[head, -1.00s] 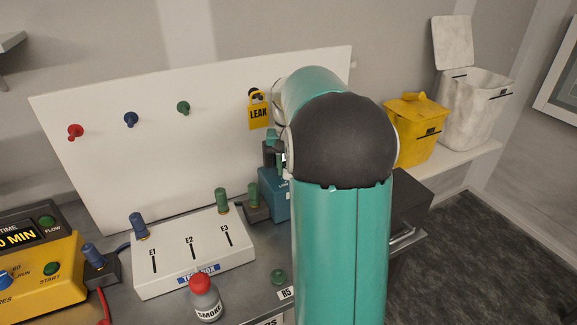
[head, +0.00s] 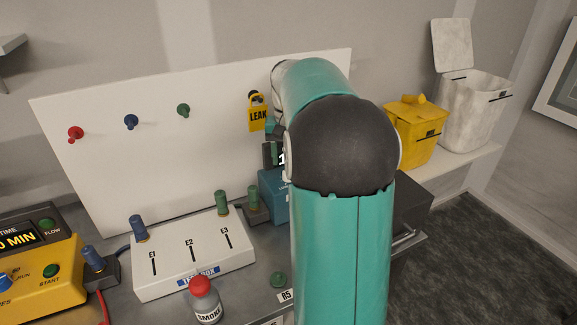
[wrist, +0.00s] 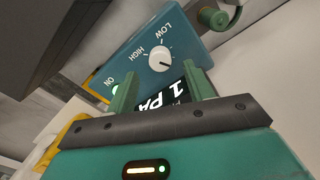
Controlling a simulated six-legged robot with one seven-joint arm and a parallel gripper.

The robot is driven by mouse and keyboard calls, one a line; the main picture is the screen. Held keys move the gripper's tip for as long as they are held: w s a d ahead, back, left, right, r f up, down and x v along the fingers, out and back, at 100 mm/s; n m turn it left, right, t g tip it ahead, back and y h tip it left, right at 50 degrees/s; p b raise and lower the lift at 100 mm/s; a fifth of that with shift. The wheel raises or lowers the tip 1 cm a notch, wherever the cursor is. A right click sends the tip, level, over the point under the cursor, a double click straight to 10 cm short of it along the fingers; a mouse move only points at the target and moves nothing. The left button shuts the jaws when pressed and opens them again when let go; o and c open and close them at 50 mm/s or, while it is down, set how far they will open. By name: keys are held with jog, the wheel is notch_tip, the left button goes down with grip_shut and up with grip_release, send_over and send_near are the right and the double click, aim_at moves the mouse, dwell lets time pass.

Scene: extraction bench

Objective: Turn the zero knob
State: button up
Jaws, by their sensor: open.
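A blue instrument box (head: 272,196) stands on the bench, partly hidden behind my arm in the head view. The wrist view shows its blue face (wrist: 135,62) with a white knob (wrist: 160,59) between the labels LOW and HIGH. No label reading zero is legible. A dark display (wrist: 165,103) reading "1 PA" lies partly behind my fingers. My gripper (wrist: 160,70) is open, its two green fingers apart and empty, pointing toward the box face with the knob between their tips in the picture. Contact cannot be made out. In the head view my gripper (head: 270,150) shows partly, above the box.
A white box (head: 170,275) with slots E1, E2 and E3 and a red-capped SMOKE bottle (head: 205,300) stand left of my arm. A yellow LEAK tag (head: 258,116) hangs on the white board (head: 200,75) close to my gripper. A green plug (head: 253,197) stands beside the blue box.

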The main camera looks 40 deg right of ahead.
notch_tip(320, 180, up, 10)
jog(key=shift+f, duration=0.2)
dwell(0.4)
jog(key=s+a+n+t, duration=0.1)
jog(key=s+a+n, duration=0.15)
jog(key=a, duration=0.75)
jog(key=s+a+n+t, duration=0.2)
jog(key=s+a, duration=0.2)
jog(key=a, duration=0.6)
jog(key=s+a+f+n+t, duration=0.2)
jog(key=s+a+f+n, duration=0.2)
jog(key=s+a+f, duration=0.4)
jog(key=s+a, duration=0.2)
jog(key=a, duration=0.1)
jog(key=shift+s+a+f+t, duration=0.2)
jog(key=shift+f+t, duration=0.1)
jog(key=shift+f, duration=0.1)
